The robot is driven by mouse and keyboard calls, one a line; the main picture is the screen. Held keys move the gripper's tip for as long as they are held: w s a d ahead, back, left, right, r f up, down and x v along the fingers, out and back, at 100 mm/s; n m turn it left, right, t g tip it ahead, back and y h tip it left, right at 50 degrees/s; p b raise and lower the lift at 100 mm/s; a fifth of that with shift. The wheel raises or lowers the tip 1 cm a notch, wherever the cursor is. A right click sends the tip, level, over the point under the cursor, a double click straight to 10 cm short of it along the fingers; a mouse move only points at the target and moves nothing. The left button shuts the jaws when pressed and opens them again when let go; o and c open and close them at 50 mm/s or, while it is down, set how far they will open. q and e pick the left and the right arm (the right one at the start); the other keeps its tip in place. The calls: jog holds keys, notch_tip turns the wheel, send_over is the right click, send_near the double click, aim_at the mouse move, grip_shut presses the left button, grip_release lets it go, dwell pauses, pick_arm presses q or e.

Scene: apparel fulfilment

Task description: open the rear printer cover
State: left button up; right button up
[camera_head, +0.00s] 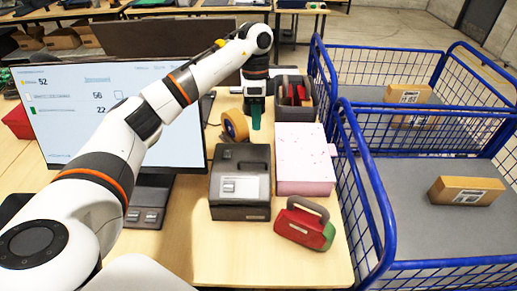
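The dark grey printer (240,184) stands on the wooden table, with a small light panel on its top and a label low on its front. Its top looks closed; its rear side faces away and is hidden. My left arm reaches in from the left, across the monitor. My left gripper (256,116) points down beyond the printer's rear edge, apart from it in the picture. Its green-tinted fingers are seen edge-on, so their opening cannot be told. My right gripper is not in view.
A tape roll (236,126) lies left of my gripper, and a dark bin (296,109) stands to its right. A pink box (304,166) and a red-green tape dispenser (304,226) sit right of the printer. Blue wire carts (373,190) border the table; a monitor (190,139) stands left.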

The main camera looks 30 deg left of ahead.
pick_arm(q)
jog(key=p, duration=0.2)
send_over(255, 167)
notch_tip(255, 167, down, 11)
jog(key=shift+f, duration=0.2)
jog(key=shift+c, duration=0.5)
grip_shut()
